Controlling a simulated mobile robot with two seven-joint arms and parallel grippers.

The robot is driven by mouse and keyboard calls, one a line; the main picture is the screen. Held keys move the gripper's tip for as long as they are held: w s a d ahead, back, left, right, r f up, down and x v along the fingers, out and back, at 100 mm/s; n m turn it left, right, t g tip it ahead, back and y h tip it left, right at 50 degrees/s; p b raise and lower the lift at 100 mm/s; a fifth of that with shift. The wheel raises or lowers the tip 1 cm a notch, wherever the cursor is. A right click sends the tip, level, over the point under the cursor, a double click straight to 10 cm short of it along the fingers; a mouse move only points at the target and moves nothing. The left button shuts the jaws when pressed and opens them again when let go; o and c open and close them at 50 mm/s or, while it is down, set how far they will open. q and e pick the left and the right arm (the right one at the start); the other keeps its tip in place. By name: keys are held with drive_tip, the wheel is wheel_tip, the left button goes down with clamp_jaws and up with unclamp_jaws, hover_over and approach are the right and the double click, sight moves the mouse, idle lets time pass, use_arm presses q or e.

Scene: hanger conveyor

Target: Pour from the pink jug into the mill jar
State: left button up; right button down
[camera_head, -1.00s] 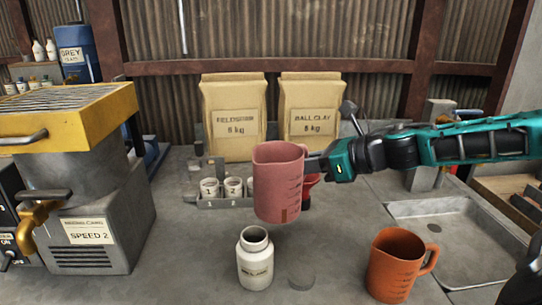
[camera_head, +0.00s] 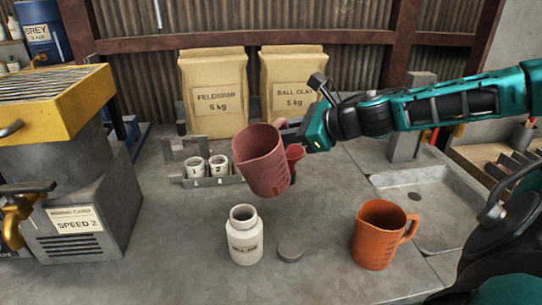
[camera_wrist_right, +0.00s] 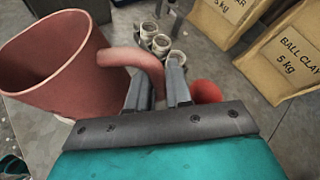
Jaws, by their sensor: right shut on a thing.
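The pink jug (camera_head: 262,165) is held in the air by my right gripper (camera_head: 291,134), tilted to the left. The jug (camera_wrist_right: 50,65) also shows in the right wrist view, its handle between the fingers of my right gripper (camera_wrist_right: 158,85). The jug's inside looks empty from there, though its bottom is hidden. The white mill jar (camera_head: 244,236) stands upright and open on the bench, below and slightly left of the jug. A round grey lid (camera_head: 290,248) lies beside it. My left gripper is not in view.
An orange jug (camera_head: 379,234) stands right of the jar, near a sink tray (camera_head: 425,205). A rack of small white cups (camera_head: 207,170) and two bags, feldspar (camera_head: 214,95) and ball clay (camera_head: 292,85), stand behind. A grey mixer machine (camera_head: 65,220) stands left.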

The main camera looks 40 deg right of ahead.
drive_tip(key=shift+r, duration=0.2)
idle(0.4)
drive_tip(key=shift+r+n+h+p, duration=0.3)
drive_tip(key=shift+r+p, duration=0.15)
drive_tip(key=shift+p, duration=0.05)
drive_tip(key=shift+r, duration=0.1)
drive_tip(key=shift+r+n+h+p, duration=0.25)
drive_tip(key=shift+n+h+p, duration=0.05)
drive_tip(key=shift+p, duration=0.05)
drive_tip(key=shift+a+r, duration=0.1)
drive_tip(key=shift+r, duration=0.05)
idle(0.5)
